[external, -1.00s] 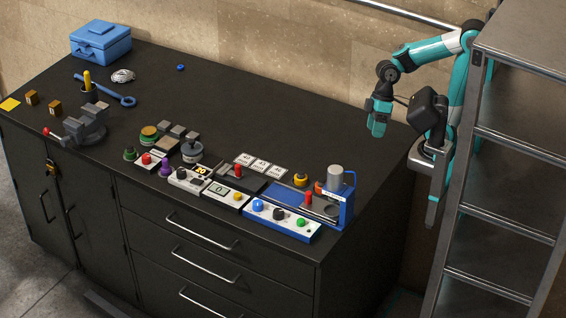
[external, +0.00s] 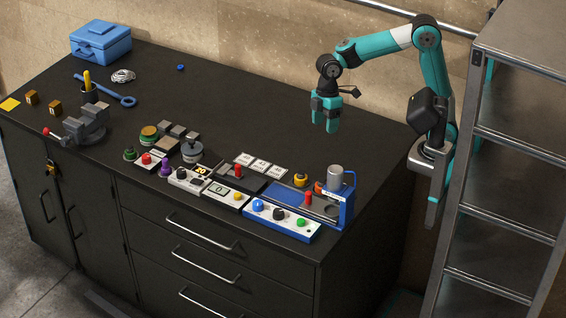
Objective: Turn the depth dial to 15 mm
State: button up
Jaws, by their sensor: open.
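My gripper (external: 327,120) points down in the air over the back right of the bench, open and empty, well clear of the controls. Two black knobs could be the depth dial; I cannot tell which. One knob (external: 182,174) sits on a small pale box, beside a dark window with a yellow figure too small to read surely. The other knob (external: 279,214) sits on the white front panel of the blue press, between a blue button (external: 258,205) and a green button (external: 301,223). No dial scale or pointer is legible.
The blue press (external: 346,206) stands at the bench's front right. A grey display box (external: 218,190), white cards (external: 261,165) and a red-handled device (external: 238,172) are near it. A vise (external: 86,127) and blue toolbox (external: 101,42) are left.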

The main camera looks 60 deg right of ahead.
jog(key=w+a+f+n+h, duration=0.15)
jog(key=w+a+n, duration=0.3)
jog(key=a, duration=0.55)
jog(key=n, duration=0.3)
send_near(278, 211)
jog(key=shift+h, duration=0.45)
jog(key=f, duration=0.3)
jog(key=f+p, duration=0.1)
jog(key=f, duration=0.2)
jog(key=f+p, duration=0.1)
jog(key=f, duration=0.2)
jog(key=shift+s+a+f, duration=0.25)
jog(key=shift+f, duration=0.1)
jog(key=c, duration=0.9)
